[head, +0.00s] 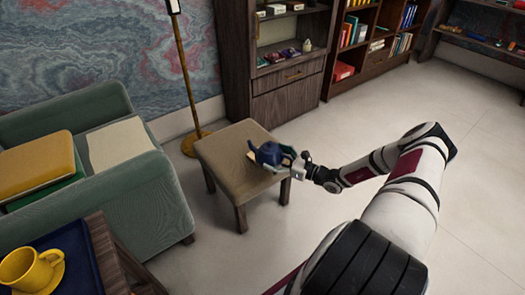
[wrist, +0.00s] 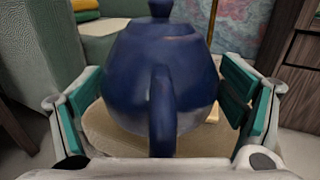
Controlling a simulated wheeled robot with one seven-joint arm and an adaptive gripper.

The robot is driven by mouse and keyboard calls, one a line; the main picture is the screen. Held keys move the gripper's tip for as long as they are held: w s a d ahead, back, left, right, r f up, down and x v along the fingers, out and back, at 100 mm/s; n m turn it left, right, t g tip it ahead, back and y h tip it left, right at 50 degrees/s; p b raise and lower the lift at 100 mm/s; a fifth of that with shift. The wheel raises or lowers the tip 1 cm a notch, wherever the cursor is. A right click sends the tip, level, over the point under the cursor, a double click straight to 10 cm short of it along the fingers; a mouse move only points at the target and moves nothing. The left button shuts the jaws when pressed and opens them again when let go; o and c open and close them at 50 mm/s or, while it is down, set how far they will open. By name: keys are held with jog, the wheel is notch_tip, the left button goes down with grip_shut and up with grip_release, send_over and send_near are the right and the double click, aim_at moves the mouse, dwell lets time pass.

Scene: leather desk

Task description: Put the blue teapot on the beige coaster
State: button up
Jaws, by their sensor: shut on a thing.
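The blue teapot (head: 268,153) is over the small brown side table, near its right edge. In the wrist view the teapot (wrist: 160,75) fills the middle, upright, with its handle toward me. My gripper (head: 288,162) is shut on the teapot, coming from the right. In the wrist view its green-padded fingers (wrist: 162,108) stand on both sides of the body. A pale beige edge, likely the beige coaster (wrist: 213,115), shows just right of the teapot; most of it is hidden. I cannot tell whether the teapot rests on it or hangs above.
The side table (head: 225,150) has a bare left half. A green armchair (head: 165,190) with cushions stands left of it, and a brass floor lamp (head: 186,75) behind. A yellow cup (head: 28,268) sits on a blue tray at lower left. Shelves stand at the back.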

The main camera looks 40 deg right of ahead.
jog(key=w+b, duration=0.1)
jog(key=w, duration=0.2)
jog(key=w+d+b, duration=0.1)
jog(key=w, duration=0.3)
jog(key=w+d+f+b, duration=0.1)
jog(key=w, duration=0.2)
jog(key=shift+w+d, duration=0.25)
jog(key=shift+w+f+b, duration=0.15)
jog(key=shift+f+b, duration=0.95)
jog(key=shift+f, duration=0.6)
jog(key=shift+f, duration=0.15)
jog(key=o, duration=1.3)
jog(key=shift+f, duration=0.1)
jog(key=shift+o, duration=0.3)
